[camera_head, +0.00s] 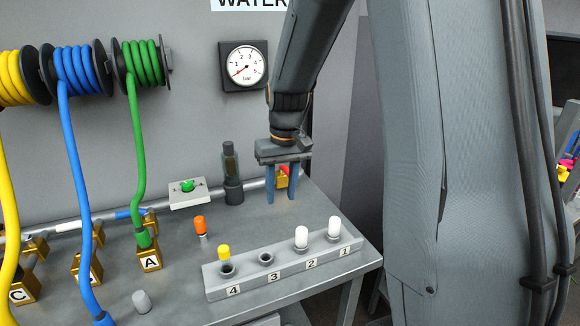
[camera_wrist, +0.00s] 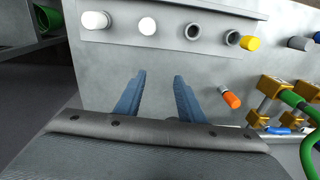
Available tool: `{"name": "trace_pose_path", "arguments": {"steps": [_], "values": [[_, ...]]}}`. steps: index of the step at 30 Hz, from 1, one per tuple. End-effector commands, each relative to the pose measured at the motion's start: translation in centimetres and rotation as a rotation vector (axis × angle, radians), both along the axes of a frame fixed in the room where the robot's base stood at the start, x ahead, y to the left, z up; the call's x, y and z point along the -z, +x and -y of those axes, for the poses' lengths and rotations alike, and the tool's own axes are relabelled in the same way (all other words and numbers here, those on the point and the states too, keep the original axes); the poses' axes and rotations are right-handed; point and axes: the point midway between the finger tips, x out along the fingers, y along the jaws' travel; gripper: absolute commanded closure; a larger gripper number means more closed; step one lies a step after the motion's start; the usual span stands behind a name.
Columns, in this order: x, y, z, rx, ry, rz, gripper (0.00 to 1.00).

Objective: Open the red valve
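The red valve (camera_head: 283,176) is a small brass block with a red top on the pipe at the back of the bench. It is partly hidden behind my gripper's fingers. My gripper (camera_head: 281,198) points down with its two blue fingers apart and nothing between them. From the head view I cannot tell how far the valve is behind the fingers. In the wrist view my gripper (camera_wrist: 159,80) is also open over bare bench, and the red valve does not show there.
A rack (camera_head: 290,272) numbered 1 to 4 stands at the bench front, with white-capped pieces at 1 and 2. An orange-capped piece (camera_head: 200,226), a dark bottle-like fitting (camera_head: 232,175) and a green-knobbed plate (camera_head: 188,193) stand left of my gripper. Hoses hang further left. A gauge (camera_head: 243,66) is above.

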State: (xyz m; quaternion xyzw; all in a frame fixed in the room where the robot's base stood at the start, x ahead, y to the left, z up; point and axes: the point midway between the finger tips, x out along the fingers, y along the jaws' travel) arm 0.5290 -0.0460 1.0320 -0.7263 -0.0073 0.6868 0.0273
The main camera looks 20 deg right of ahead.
Motion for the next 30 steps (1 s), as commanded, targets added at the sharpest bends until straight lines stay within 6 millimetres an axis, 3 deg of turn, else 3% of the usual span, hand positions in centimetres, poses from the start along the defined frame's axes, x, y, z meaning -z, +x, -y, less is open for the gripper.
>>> {"name": "trace_pose_path", "arguments": {"steps": [1,6,12,20,30], "values": [[-0.3,2.7,1.4,0.007,0.012,-0.009,0.64],[-1.7,10.0,5.6,0.003,0.064,-0.036,0.64],[-2.8,15.2,9.8,-0.014,0.119,-0.051,0.64],[-3.0,17.3,11.8,-0.03,0.148,-0.055,0.64],[1.3,17.2,10.9,-0.03,0.149,-0.057,0.64]]}}
